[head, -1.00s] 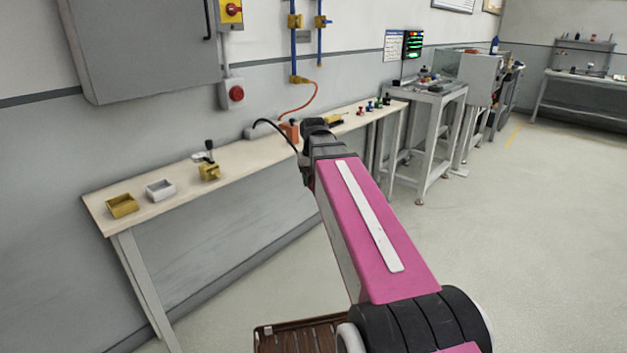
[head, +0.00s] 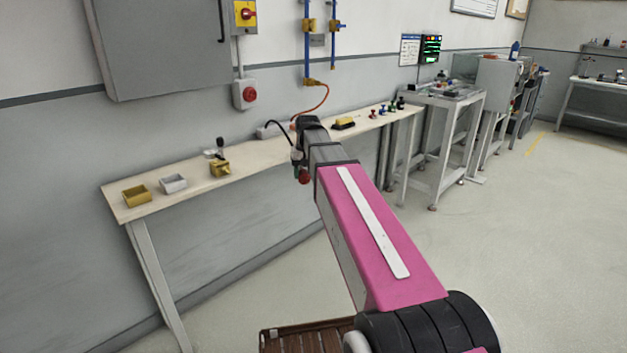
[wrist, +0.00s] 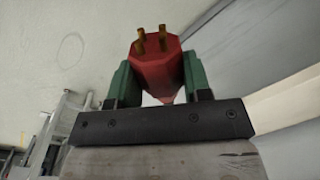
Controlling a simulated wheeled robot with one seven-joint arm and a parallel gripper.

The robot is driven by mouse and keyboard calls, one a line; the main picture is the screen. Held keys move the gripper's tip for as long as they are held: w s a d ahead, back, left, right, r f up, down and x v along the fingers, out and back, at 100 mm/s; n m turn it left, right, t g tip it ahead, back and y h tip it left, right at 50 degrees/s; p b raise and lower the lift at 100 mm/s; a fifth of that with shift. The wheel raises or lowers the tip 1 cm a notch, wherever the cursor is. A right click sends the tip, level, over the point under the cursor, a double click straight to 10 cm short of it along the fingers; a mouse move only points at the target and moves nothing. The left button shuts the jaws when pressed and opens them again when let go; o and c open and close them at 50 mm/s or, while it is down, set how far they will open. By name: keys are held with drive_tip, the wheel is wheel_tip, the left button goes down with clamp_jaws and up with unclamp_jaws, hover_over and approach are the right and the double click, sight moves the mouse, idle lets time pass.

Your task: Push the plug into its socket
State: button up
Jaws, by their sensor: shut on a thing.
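A black cable arcs from the bench back to my wrist. A small grey box (head: 268,132) lies at the bench's back edge; I cannot tell whether it is the socket. My wrist hides part of the bench.
The wooden bench (head: 165,203) runs along the wall. It carries a yellow bin (head: 136,197), a white bin (head: 173,183), a brass block with a lever (head: 220,168), a yellow-and-black item (head: 344,123) and several small coloured pieces.

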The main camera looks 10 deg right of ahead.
drive_tip(key=w+a+r+m+t+y, duration=0.3)
drive_tip(key=w+a+r+m+t, duration=0.6)
drive_tip(key=m+t, duration=0.6)
drive_tip(key=shift+w+a+r+t, duration=0.2)
drive_tip(key=shift+w+r+t, duration=0.2)
drive_tip(key=shift+r+t, duration=0.25)
drive_tip(key=shift+a+r+m+t+h, duration=0.2)
drive_tip(key=shift+m+t+h, duration=0.2)
drive_tip(key=shift+t, duration=0.45)
drive_tip(key=shift+r+m+t+h, duration=0.1)
drive_tip(key=shift+m+t+h, duration=0.4)
drive_tip(key=shift+h, duration=0.3)
